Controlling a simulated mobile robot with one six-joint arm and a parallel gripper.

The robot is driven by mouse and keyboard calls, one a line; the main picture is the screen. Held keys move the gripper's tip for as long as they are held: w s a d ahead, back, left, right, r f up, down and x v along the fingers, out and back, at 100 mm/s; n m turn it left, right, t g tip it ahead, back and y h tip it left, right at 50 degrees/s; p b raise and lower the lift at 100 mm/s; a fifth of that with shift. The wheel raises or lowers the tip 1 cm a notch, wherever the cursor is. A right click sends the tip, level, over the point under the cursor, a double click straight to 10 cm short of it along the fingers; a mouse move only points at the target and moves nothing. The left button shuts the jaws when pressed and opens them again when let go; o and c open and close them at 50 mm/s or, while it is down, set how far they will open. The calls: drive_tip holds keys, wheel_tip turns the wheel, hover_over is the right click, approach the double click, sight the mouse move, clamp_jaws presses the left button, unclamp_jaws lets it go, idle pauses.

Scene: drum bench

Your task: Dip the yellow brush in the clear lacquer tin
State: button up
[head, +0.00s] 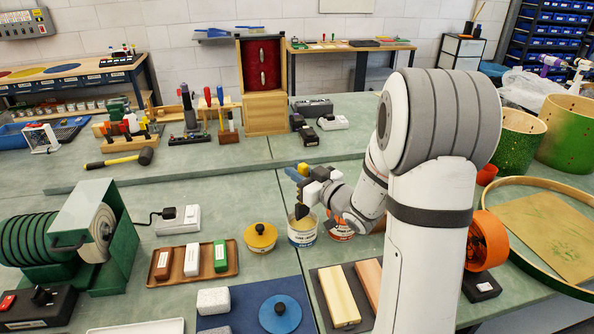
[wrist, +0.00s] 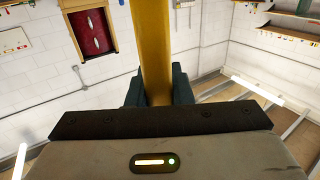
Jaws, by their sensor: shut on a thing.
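My gripper (head: 302,172) is shut on the yellow brush (head: 304,168). In the wrist view the brush's yellow handle (wrist: 151,50) stands up between the two dark blue-green fingers. In the head view the gripper is above an open-looking pale tin (head: 302,234) with a blue and yellow label, too small to read surely. A dark end, probably the bristles, shows at that tin's mouth; whether it is inside or just above the rim I cannot tell. An orange-labelled tin (head: 340,230) stands close on the right, partly behind my arm.
A yellow-lidded tin (head: 260,238) stands just left of the pale tin. A wooden tray (head: 178,272) with several blocks lies further left. A dark board with wooden pieces (head: 340,296) lies in front. An orange reel (head: 487,241) and a large hoop (head: 520,262) are right of my arm.

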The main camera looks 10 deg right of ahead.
drive_tip(key=shift+f+b, duration=2.55)
drive_tip(key=shift+f, duration=0.15)
drive_tip(key=shift+r, duration=0.15)
drive_tip(key=shift+r+p, duration=2.4)
drive_tip(key=shift+r, duration=1.25)
drive_tip(key=shift+s+f, duration=0.1)
